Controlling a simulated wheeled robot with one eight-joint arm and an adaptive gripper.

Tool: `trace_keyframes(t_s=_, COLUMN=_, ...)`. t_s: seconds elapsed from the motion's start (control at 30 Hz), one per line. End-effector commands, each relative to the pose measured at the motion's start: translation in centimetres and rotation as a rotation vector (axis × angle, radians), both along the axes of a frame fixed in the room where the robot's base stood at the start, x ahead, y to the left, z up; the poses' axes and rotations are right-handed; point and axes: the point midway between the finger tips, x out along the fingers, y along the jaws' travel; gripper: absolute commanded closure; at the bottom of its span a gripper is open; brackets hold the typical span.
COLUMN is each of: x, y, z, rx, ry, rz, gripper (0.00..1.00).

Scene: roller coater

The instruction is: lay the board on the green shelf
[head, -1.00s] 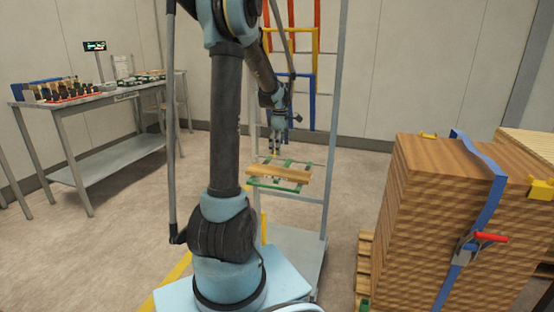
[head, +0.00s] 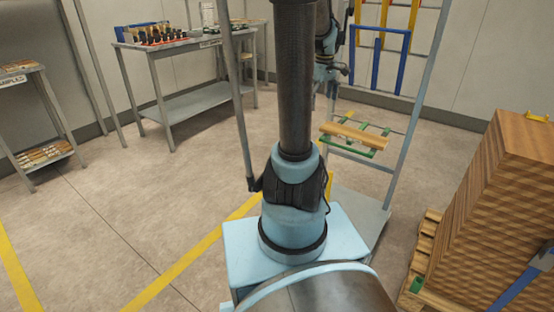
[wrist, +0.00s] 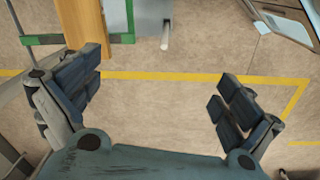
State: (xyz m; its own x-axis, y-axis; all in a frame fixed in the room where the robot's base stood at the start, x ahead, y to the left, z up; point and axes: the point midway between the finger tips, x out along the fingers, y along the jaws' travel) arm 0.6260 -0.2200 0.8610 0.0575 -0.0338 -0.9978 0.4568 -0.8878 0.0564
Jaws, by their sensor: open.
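The board (head: 353,136) is a light wooden plank lying across the green shelf (head: 368,153), a small green frame on the tall grey rack. In the wrist view the board (wrist: 88,25) shows at the upper left beyond the left finger, with part of the green shelf (wrist: 127,20) beside it. My gripper (wrist: 156,82) is open, with only floor visible between its fingers. In the head view my wrist is partly hidden behind my arm, above and left of the board. The gripper is apart from the board.
The grey rack also has blue frames (head: 378,60) and yellow ones higher up. A tall wooden stack (head: 490,200) on a pallet stands at the right. A grey bench (head: 190,100) with items stands at the back left.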

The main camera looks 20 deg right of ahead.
Motion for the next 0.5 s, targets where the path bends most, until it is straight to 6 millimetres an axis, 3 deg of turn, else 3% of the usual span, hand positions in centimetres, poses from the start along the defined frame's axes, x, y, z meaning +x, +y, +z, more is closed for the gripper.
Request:
trace_keyframes(t_s=0.1, x=-1.5, y=3.1, z=0.0, rx=0.000, ry=-0.012, rz=-0.034, gripper=0.01)
trace_keyframes(t_s=0.5, x=-7.1, y=11.3, z=-1.2, rx=0.011, ry=-0.058, rz=-0.166, gripper=0.01)
